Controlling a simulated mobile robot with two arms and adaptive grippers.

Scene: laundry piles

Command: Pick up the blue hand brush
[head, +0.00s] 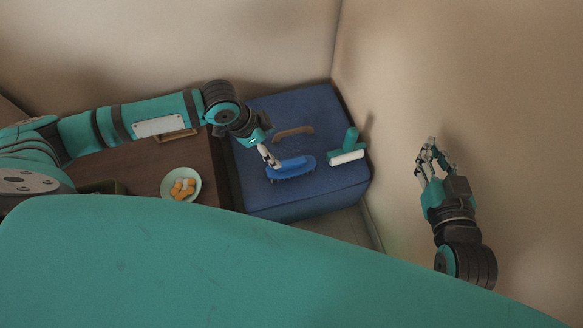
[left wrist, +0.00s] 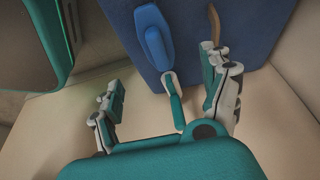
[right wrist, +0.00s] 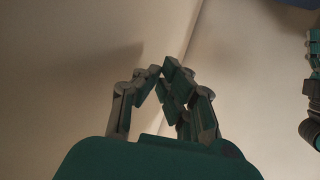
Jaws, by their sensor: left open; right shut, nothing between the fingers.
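The blue hand brush (head: 291,168) lies on the blue padded seat (head: 345,190), its bristles showing along the lower edge. In the left wrist view the brush (left wrist: 155,35) is at the top, ahead of my fingers. My left gripper (head: 268,157) is open at the brush's left end, with its fingers spread in the left wrist view (left wrist: 166,80). Nothing is held; whether a finger touches the brush I cannot tell. My right gripper (head: 430,147) is shut and empty, raised before the wall on the right; its fingertips meet in the right wrist view (right wrist: 163,72).
A brown curved handle-like item (head: 293,132) lies behind the brush. A dark brown table (head: 145,170) with a bowl (head: 181,197) of orange pieces stands left. Walls (head: 450,80) close in behind and right.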

